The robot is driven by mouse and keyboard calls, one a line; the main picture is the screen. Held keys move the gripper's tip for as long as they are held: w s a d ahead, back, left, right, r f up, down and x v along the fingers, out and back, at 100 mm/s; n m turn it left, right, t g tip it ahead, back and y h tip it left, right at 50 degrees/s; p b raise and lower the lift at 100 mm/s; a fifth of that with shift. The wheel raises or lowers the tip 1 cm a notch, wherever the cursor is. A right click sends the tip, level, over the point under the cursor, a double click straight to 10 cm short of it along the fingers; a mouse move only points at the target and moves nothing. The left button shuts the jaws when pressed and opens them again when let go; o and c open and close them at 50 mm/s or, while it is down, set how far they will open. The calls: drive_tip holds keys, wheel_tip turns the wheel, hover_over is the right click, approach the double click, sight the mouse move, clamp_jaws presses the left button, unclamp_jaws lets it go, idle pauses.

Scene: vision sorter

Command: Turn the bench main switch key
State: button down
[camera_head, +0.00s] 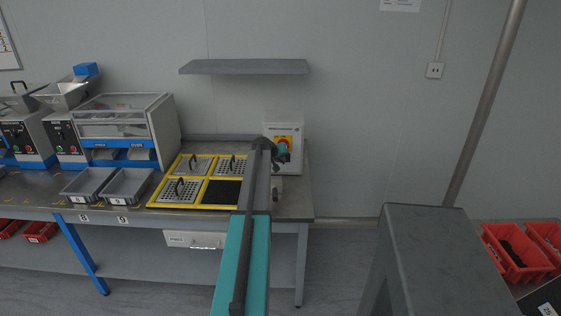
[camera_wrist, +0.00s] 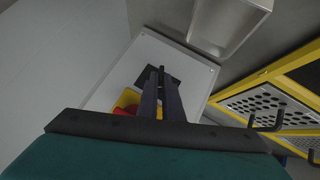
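The bench main switch is a pale box (camera_head: 297,133) on the back right of the bench, with a red knob on a yellow plate (camera_head: 283,142). In the wrist view its pale face (camera_wrist: 190,66) is tilted, with the red knob (camera_wrist: 122,108) partly hidden behind my fingers. A dark plate (camera_wrist: 172,80) lies beside the knob. My gripper (camera_wrist: 158,72) has its two dark fingers close together, with the tips over this dark plate. The key itself cannot be made out there. Whether the fingers are touching or holding it is unclear. In the head view my arm hides part of the box.
Perforated trays with handles in yellow frames (camera_head: 178,207) lie left of my arm. Grey bins (camera_head: 128,187) and machines stand farther left. A shelf (camera_head: 245,67) hangs above. A grey block (camera_head: 425,225) stands right of the bench. In the wrist view a metal trough (camera_wrist: 225,22) is close to the box.

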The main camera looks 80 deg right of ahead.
drive_tip(key=shift+b, duration=0.45)
drive_tip(key=n+g+h+b, duration=0.1)
drive_tip(key=g+b, duration=0.1)
drive_tip(key=b, duration=0.3)
drive_tip(key=f+n+g+h+b, duration=0.1)
drive_tip(key=n+g+b, duration=0.1)
drive_tip(key=b, duration=0.3)
drive_tip(key=w+f+n+g+h+b, duration=0.1)
drive_tip(key=n+g+b, duration=0.1)
drive_tip(key=b, duration=0.3)
drive_tip(key=shift+w+g+b, duration=0.1)
drive_tip(key=shift+g+b, duration=0.3)
drive_tip(key=shift+g, duration=0.2)
drive_tip(key=n+g+h+b, duration=0.1)
drive_tip(key=b, duration=0.1)
drive_tip(key=shift+f+b, duration=0.1)
drive_tip(key=shift+b, duration=0.3)
drive_tip(key=shift+n+h+b, duration=0.3)
drive_tip(key=shift+n+b, duration=0.1)
drive_tip(key=shift+g, duration=0.3)
